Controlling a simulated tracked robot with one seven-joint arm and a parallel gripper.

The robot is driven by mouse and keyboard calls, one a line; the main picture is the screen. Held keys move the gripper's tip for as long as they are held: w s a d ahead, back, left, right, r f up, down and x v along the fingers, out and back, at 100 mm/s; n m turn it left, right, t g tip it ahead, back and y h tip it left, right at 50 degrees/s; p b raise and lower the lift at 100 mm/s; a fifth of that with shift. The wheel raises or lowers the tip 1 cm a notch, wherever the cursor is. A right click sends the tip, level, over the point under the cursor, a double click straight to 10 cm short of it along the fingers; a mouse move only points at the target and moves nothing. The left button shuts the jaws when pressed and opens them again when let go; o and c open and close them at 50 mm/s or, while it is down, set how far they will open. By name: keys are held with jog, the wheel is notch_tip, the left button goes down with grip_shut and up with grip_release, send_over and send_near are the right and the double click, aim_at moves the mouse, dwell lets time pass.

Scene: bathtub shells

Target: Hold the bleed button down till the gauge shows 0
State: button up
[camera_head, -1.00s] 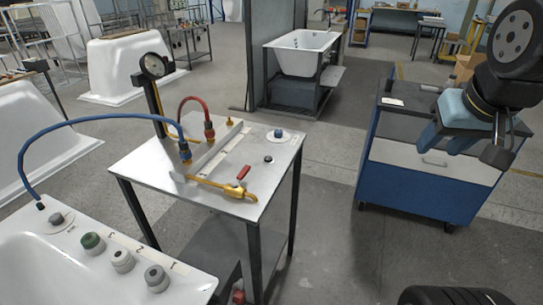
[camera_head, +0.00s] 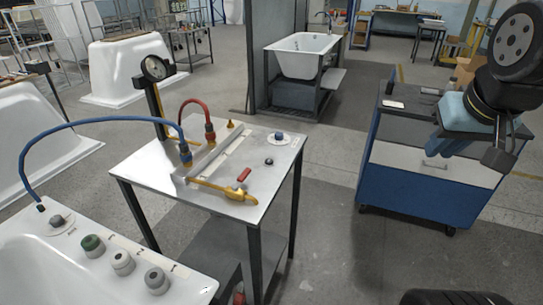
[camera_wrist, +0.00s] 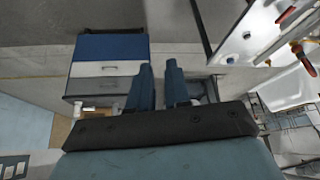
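A blue-topped button (camera_head: 279,136) on a pale disc and a small black button (camera_head: 269,161) sit at the table's right; I cannot tell which is the bleed button. My gripper (camera_head: 440,148) is apart from the table, in front of the blue cabinet. In the wrist view its fingers (camera_wrist: 159,68) are slightly apart and empty.
The blue cabinet (camera_head: 405,190) stands right of the table, with floor between them. A white tub shell (camera_head: 60,265) with several knobs is at front left. More white tubs (camera_head: 125,75) stand behind. A framed bathtub (camera_head: 300,55) is at the back.

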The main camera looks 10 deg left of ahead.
grip_shut()
dwell(1.2)
